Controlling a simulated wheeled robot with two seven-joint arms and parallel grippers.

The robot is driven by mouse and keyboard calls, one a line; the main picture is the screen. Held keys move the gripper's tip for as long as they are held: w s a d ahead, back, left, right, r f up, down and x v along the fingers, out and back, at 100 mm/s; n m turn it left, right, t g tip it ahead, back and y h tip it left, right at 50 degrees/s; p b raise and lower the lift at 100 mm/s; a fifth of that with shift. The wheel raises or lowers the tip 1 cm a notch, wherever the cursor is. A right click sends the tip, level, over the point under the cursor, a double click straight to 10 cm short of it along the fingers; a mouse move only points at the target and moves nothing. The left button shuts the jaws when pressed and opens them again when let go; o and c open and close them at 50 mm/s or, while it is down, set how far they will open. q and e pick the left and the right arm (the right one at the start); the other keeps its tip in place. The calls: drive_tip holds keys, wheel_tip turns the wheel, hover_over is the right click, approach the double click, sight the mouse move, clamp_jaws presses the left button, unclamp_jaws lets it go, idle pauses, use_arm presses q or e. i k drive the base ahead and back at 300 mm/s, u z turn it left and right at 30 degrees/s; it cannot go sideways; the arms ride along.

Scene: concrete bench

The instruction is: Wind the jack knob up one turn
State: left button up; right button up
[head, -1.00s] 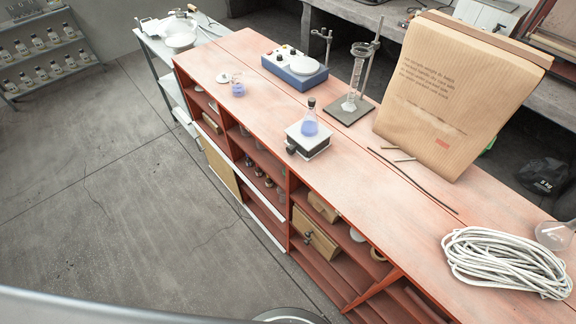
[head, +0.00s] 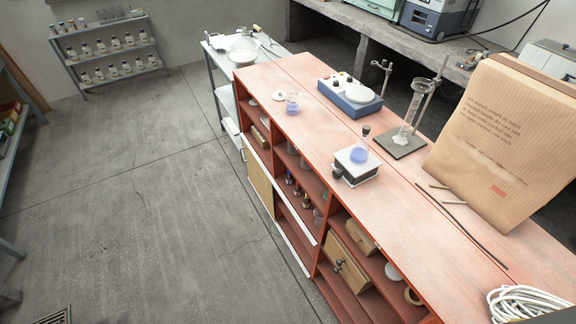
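A small lab jack (head: 355,165) with a white top plate stands on the red bench top (head: 310,131), close to its front edge. Its dark knob (head: 337,172) is on the left side, facing the bench's front edge. A stoppered conical flask with blue liquid (head: 359,151) stands upright on the jack's plate. Neither of my grippers shows in the head view.
A blue stirrer hotplate (head: 350,97) and a beaker of blue liquid (head: 292,104) stand further back. Open floor is at left.

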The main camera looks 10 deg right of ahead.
sight(337, 174)
drive_tip(key=u, duration=0.8)
drive_tip(key=i, duration=3.55)
drive_tip(key=z, duration=5.35)
